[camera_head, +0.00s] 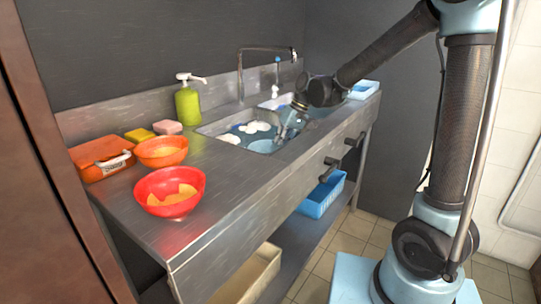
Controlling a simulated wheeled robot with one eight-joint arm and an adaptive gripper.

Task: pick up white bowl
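Several small white things lie in the steel sink; one white shape (229,138) is at its left side and another (256,127) nearer the middle. They look like white bowls, but are too small to tell for sure. A round bluish rim shows by the sink's front edge (264,146). My gripper (285,131) points down over the right part of the sink, just right of the white shapes. Its fingertips are too small and partly hidden, so I cannot tell whether they hold anything.
The sink (205,130) is set in a steel counter (235,185). A tap (240,75) rises behind it. A green soap bottle (188,105), an orange bowl (161,152), a red bowl (170,190) and an orange box (100,158) stand left. A blue basket (320,195) is below.

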